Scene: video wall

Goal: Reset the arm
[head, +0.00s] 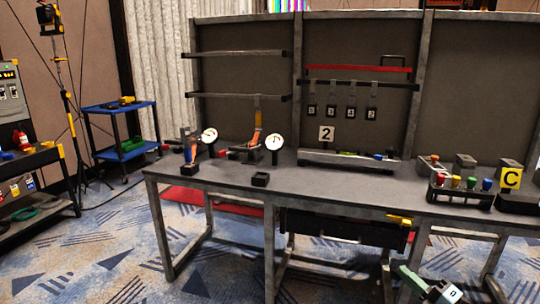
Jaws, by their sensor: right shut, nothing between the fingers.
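My right gripper (412,278) shows at the bottom edge, right of centre, low in front of the grey workbench (225,190). My left gripper is not in view.
A dark drawer unit (340,228) hangs under the top. A blue cart (119,107) stands back left. Carpet in front is clear.

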